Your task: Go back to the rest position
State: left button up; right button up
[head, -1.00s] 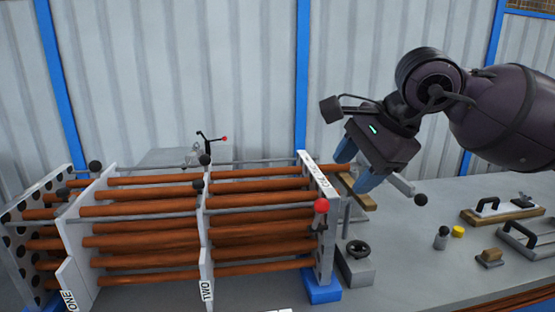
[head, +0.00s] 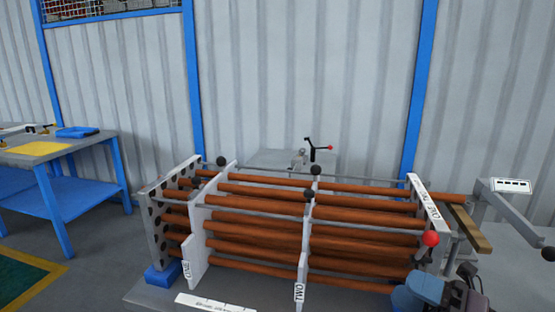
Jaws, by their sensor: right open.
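My right gripper (head: 418,292) shows at the bottom right edge, with blue fingers and a dark body partly cut off by the frame. It is open, and I see nothing between its fingers. It is in front of the right end of the flanged shell (head: 428,205), near the red ball knob (head: 430,239); I cannot tell if it touches anything. My left gripper is not in view.
Copper-coloured tubes (head: 255,229) run through white plates marked ONE (head: 197,245) and TWO (head: 303,262). A wooden bar (head: 468,228) and a grey arm (head: 512,205) stick out at the right. A blue-framed table (head: 75,148) stands at the far left, with open floor before it.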

jog(key=s+d+f+m+t+h+p, duration=0.1)
jog(key=s+d+f+m+t+h, duration=0.2)
jog(key=f+m+h, duration=0.55)
jog(key=s+d+f+m+t+h, duration=0.1)
jog(key=d+f+m+t+h, duration=0.35)
jog(key=m, duration=0.75)
jog(key=s+a+f+m+g+h+p, duration=0.1)
jog(key=s+f+m+g+h, duration=0.4)
jog(key=s+f+m, duration=0.7)
notch_tip(320, 180, down, 6)
jog(key=shift+s+a+r+g, duration=0.1)
jog(key=shift+s+a+g, duration=0.25)
jog(key=shift+s+g, duration=0.65)
jog(key=shift+s+m, duration=0.1)
jog(key=shift+m, duration=0.15)
